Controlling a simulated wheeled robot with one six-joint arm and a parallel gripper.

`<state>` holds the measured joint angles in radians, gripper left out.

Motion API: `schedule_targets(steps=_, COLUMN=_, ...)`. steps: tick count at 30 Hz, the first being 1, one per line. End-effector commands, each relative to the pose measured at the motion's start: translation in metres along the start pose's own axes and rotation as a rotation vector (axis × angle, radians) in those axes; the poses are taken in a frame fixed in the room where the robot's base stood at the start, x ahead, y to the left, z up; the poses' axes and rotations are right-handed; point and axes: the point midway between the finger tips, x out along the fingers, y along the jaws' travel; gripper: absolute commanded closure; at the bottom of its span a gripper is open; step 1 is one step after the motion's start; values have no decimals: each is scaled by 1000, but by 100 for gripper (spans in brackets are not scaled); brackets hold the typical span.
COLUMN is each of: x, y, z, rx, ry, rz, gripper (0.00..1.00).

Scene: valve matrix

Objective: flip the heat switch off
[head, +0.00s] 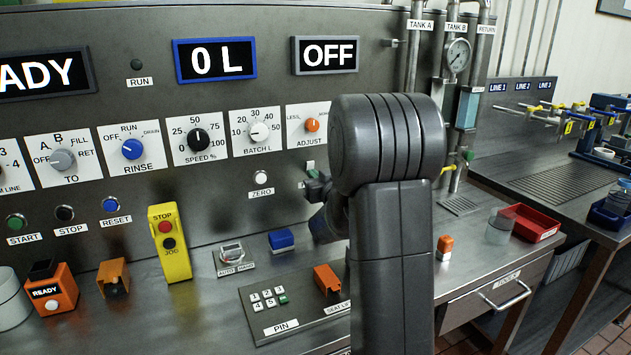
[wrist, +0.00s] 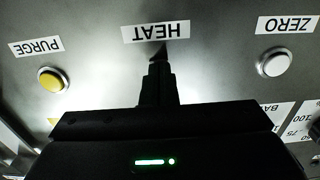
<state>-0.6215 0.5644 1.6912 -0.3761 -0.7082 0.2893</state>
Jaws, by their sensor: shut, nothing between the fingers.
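The HEAT label (wrist: 155,32) shows upside down in the wrist view, on the grey panel. My gripper (wrist: 159,68) is shut and empty, with its fingertips right at the dark spot beside that label. A small dark pointed shape just beyond the fingertips may be the heat switch or a shadow; I cannot tell which, nor whether they touch. The switch's position is hidden. In the head view my gripper (head: 312,183) is at the panel, right of the ZERO button, partly hidden by my arm.
The white ZERO button (wrist: 274,62) and yellow PURGE button (wrist: 52,79) flank my gripper in the wrist view. The ADJUST knob (head: 312,125) is above it in the head view. A blue block (head: 281,240) and orange seat-lift piece (head: 327,280) stand on the bench below.

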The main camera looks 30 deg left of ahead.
Motion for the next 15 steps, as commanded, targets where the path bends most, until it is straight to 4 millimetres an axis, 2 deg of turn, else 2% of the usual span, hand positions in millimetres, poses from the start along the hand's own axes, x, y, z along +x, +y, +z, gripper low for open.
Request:
schedule_targets(steps=5, x=1, y=-1, z=-20, rx=-4, ry=15, rz=-3, gripper=100)
schedule_targets(steps=15, x=-4, y=-1, z=-84, rx=-4, ry=16, rz=-2, gripper=100)
